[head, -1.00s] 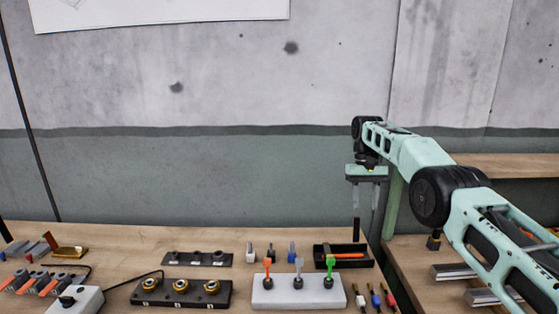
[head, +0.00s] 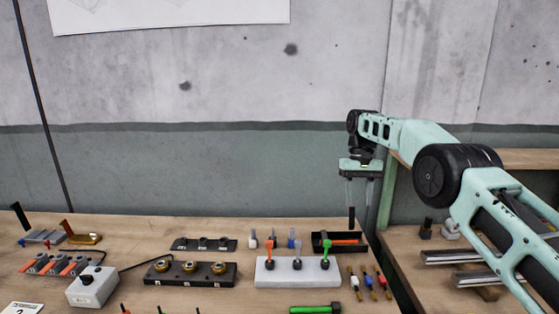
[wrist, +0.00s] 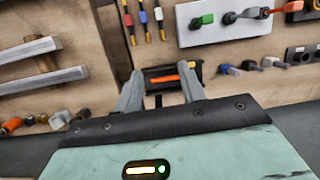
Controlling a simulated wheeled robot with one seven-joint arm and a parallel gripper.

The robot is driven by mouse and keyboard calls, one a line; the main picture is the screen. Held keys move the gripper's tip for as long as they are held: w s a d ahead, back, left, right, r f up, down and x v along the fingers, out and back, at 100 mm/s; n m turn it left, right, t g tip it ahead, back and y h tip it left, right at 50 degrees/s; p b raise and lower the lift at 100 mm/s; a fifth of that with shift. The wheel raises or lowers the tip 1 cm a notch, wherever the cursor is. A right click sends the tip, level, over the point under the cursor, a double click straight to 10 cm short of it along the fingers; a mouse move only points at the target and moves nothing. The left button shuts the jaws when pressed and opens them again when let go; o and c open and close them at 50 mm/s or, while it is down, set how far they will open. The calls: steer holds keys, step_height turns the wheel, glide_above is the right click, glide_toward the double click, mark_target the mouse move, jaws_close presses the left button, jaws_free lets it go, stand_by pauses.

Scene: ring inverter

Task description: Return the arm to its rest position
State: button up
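My arm reaches in from the right in the head view, bent at a large black joint (head: 455,172). My gripper (head: 360,203) hangs pointing down above the right end of the workbench (head: 130,228). In the wrist view my gripper (wrist: 162,75) has its two grey fingers spread apart, with nothing held between them. Beyond the fingers is a black tray (wrist: 151,78) with an orange-handled tool (wrist: 165,79) in it. The tray also shows below the gripper in the head view (head: 322,249). No marked rest position shows.
A white block (head: 300,275) holds orange, grey and green toggles. A black strip (head: 190,281) with brass rings lies left of it. A grey box (head: 92,287) with a knob stands at left. A side bench at right holds metal rails (head: 463,256).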

steer(key=s+a+r+n+t+y, duration=0.15)
steer(key=s+a+r, duration=0.25)
steer(key=s+a, duration=0.45)
steer(key=s+a+r+n, duration=0.2)
steer(key=s+a+r, duration=0.3)
steer(key=s, duration=0.6)
steer(key=s+d+f+n, duration=0.2)
steer(key=s+f, duration=0.1)
steer(key=s, duration=1.1)
steer(key=s+d+f+n+t+h, duration=0.1)
steer(key=s+d+f, duration=0.2)
steer(key=s, duration=1.1)
steer(key=shift+s+d+f+n, duration=0.15)
steer(key=shift+s+n, duration=0.2)
steer(key=shift+t, duration=0.25)
